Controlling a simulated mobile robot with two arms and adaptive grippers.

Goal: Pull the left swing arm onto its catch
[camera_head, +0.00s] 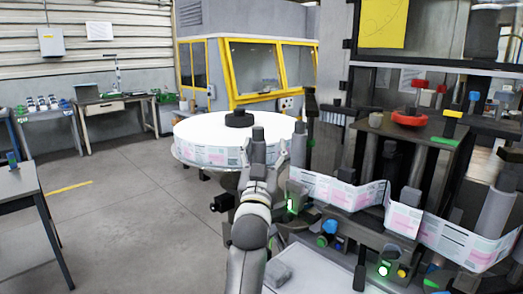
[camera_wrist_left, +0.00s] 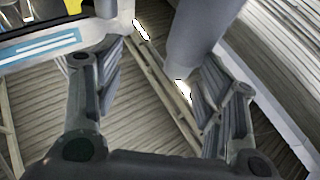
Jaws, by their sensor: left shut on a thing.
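My left gripper (camera_head: 264,153) is in the middle of the head view, beside the front right of the large white reel. A dark grey upright post (camera_head: 258,138), which looks like part of the left swing arm, stands between its fingers, and the gripper is shut on it. In the left wrist view a grey cylinder (camera_wrist_left: 195,35) comes down between the fingers of the left gripper (camera_wrist_left: 155,95), closer to the right finger. The arm's lower part and the catch cannot be made out behind my wrist. My right gripper is not in view.
The white label reel (camera_head: 225,132) with a black hub is just behind the gripper. A printed label web (camera_head: 340,192) zigzags right past rollers. A dark upright lever (camera_head: 310,118) stands close right of the gripper. The floor (camera_head: 130,215) to the left is clear.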

